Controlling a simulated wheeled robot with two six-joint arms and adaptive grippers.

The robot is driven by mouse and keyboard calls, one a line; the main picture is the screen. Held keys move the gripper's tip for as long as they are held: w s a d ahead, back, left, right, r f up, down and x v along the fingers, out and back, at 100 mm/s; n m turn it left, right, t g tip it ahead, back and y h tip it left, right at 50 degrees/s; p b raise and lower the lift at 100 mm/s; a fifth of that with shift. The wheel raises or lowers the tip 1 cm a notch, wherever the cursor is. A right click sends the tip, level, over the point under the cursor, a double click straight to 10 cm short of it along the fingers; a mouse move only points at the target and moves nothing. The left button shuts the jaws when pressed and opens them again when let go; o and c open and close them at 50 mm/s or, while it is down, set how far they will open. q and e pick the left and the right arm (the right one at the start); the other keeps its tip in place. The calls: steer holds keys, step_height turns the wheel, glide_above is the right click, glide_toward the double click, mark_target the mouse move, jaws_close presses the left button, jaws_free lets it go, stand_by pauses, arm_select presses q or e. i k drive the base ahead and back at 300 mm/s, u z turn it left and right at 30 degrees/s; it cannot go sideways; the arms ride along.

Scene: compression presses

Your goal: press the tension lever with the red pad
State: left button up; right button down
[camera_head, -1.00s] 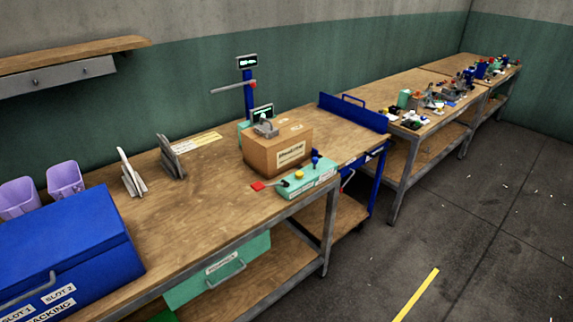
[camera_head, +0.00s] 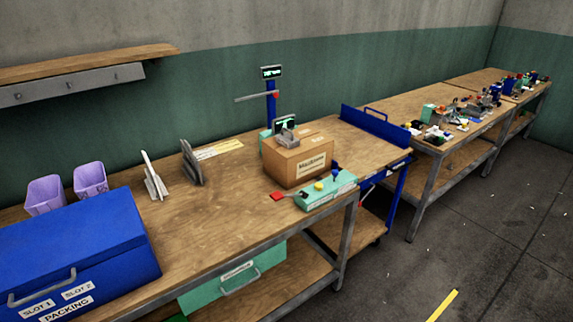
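A red pad (camera_head: 277,196) sticks out at the left end of a mint-green device (camera_head: 328,190) near the front edge of the workbench (camera_head: 225,215). The device has a yellow knob (camera_head: 318,186) and a blue knob (camera_head: 334,172) on top. I cannot tell from here whether the red pad belongs to the tension lever. Neither of my grippers shows in the head view.
A cardboard box (camera_head: 292,168) stands just behind the device. A blue packing chest (camera_head: 75,250) stands at the left, by two purple bins (camera_head: 90,178) and grey upright holders (camera_head: 192,162). More cluttered benches (camera_head: 462,140) run along the wall. The floor (camera_head: 490,240) at right is open.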

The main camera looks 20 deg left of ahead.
mark_target(277, 196)
steer(key=z, duration=0.55)
steer(key=k, duration=1.3)
steer(key=u, duration=0.15)
steer(key=i, duration=0.65)
steer(key=u, duration=0.45)
steer(key=i, duration=1.1)
steer(key=z, duration=0.65)
